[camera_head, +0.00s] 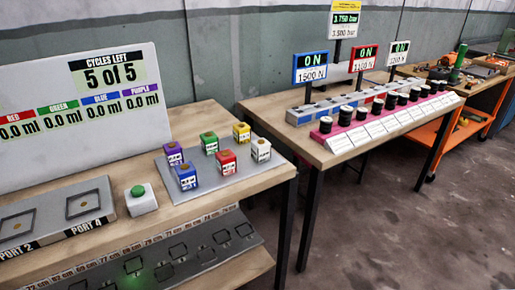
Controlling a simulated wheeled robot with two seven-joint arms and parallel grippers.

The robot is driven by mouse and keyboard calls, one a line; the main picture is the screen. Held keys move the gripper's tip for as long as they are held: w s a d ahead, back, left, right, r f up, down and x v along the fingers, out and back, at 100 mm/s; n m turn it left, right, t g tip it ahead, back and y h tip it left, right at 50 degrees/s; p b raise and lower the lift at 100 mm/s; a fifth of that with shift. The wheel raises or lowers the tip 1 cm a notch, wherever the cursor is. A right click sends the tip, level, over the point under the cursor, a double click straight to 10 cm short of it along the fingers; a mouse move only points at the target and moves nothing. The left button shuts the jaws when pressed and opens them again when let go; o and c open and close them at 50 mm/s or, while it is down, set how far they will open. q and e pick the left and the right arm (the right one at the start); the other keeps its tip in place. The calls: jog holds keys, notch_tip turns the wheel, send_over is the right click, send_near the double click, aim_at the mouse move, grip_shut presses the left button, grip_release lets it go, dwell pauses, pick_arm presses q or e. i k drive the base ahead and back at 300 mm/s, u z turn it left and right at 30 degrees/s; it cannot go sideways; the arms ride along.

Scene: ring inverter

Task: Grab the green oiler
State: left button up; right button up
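I cannot tell which green thing is the oiler. Neither of my grippers is in view.
The left table (206,114) also holds a white board (75,125), a port panel (60,215) and a green button box (140,198). A middle table (262,108) carries a row of black knobs and several displays. Floor (390,220) is open in front at right.

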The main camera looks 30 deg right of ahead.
aim_at(209, 140)
jog(key=u, duration=0.05)
jog(key=k, duration=0.5)
jog(key=z, duration=0.9)
jog(key=i, duration=0.75)
jog(key=u, duration=0.4)
